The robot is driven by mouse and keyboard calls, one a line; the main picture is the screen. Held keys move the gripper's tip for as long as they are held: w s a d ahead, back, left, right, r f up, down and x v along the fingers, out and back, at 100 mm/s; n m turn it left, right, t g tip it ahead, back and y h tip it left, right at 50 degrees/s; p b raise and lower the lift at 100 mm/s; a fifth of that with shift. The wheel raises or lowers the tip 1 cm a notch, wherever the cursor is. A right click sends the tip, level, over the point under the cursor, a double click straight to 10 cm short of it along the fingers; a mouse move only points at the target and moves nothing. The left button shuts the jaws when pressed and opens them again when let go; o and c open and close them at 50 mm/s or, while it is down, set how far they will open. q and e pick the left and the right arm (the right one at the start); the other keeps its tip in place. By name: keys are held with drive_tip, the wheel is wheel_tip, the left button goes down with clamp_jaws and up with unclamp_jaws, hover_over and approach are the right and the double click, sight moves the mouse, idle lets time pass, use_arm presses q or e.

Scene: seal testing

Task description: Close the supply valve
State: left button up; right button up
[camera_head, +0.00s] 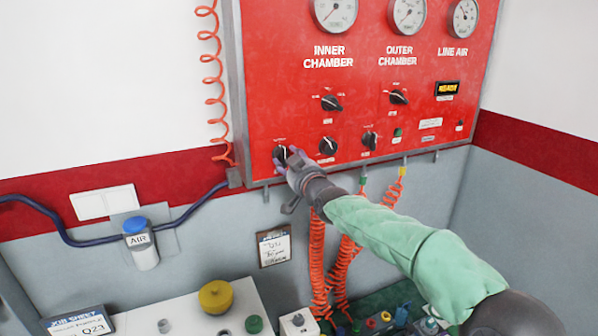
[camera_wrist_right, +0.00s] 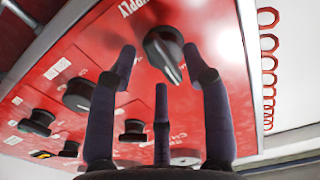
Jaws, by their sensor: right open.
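The supply valve is a black rotary knob (camera_head: 280,153) at the lower left corner of the red panel. In the right wrist view this knob (camera_wrist_right: 163,46) has a pointed nose, and a partly cut-off label beside it appears to read SUPPLY, upside down. My right gripper (camera_head: 290,160) is at the knob, partly covering it. In the right wrist view its dark fingers (camera_wrist_right: 160,62) are spread open, with the knob ahead between their tips. I cannot tell whether any finger touches it. My left gripper is not in view.
Other black knobs (camera_head: 331,103) sit close by on the red panel (camera_head: 280,90), below round gauges (camera_head: 335,12). Orange coiled hoses (camera_head: 316,265) hang under the panel. A blue-topped AIR button (camera_head: 134,225) is on the wall. A bench (camera_head: 185,310) with a yellow knob (camera_head: 216,297) stands below.

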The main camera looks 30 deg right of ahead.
drive_tip(key=s, duration=1.1)
drive_tip(key=shift+a, duration=0.35)
drive_tip(key=shift+s+f, duration=0.1)
